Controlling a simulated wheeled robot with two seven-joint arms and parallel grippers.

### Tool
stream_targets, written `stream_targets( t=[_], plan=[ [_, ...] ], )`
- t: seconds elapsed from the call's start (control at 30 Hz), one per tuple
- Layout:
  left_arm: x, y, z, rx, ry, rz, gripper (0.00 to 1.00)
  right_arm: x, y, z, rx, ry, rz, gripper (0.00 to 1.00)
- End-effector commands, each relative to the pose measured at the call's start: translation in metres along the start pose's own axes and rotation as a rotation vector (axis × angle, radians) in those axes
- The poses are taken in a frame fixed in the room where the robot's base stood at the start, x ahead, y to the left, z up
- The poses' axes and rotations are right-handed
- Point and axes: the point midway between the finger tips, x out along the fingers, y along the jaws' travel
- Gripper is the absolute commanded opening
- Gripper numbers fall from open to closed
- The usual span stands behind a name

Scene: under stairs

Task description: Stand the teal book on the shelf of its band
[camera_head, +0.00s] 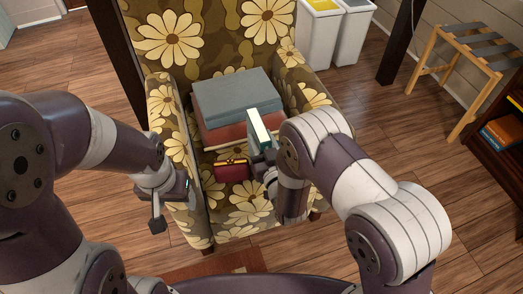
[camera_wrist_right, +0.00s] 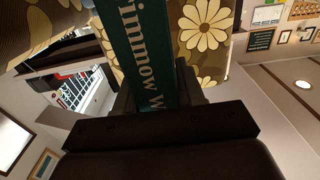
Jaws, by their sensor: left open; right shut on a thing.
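The teal book (camera_head: 259,130) stands upright over the armchair seat, its pale page edges showing. My right gripper (camera_head: 264,163) is shut on its lower end; my arm hides part of this grip. In the right wrist view the teal book (camera_wrist_right: 140,52) rises from between the dark fingers (camera_wrist_right: 152,98), with pale lettering on its spine. My left gripper (camera_head: 173,205) is open and empty, low in front of the armchair's left arm. A dark brown bookcase (camera_head: 489,103) is at the right edge, only partly in view; a band marking on it cannot be made out.
Orange and blue books (camera_head: 503,131) are in the bookcase. A wooden folding rack (camera_head: 463,62) stands beside it. Floor between is clear.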

Motion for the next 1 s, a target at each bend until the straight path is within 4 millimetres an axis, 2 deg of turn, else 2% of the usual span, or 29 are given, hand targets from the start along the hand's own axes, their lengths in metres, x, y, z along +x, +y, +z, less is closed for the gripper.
stream_targets(
  t=[0.03,0.13,0.5,0.53,0.6,1.0],
  plan=[
    [0.008,0.000,0.001,0.000,0.000,0.000,0.64,0.000,0.000,0.013,0.000,0.000,0.000,0.00],
    [0.017,0.000,0.002,0.000,0.000,0.000,0.64,0.000,0.000,0.033,0.000,-0.002,0.000,0.00],
    [0.018,0.000,0.002,0.000,0.000,0.000,0.64,0.000,0.000,0.036,0.000,0.002,0.000,0.00],
    [0.017,0.000,0.002,0.000,0.000,0.000,0.64,-0.001,0.000,0.036,0.000,0.000,0.000,0.45],
    [0.017,0.000,0.002,0.000,0.000,0.000,0.64,-0.001,0.001,0.035,0.000,-0.001,0.000,0.64],
    [0.015,0.000,0.002,0.000,0.000,0.000,0.64,0.000,0.001,0.033,0.000,-0.001,0.000,0.64]
  ],
)
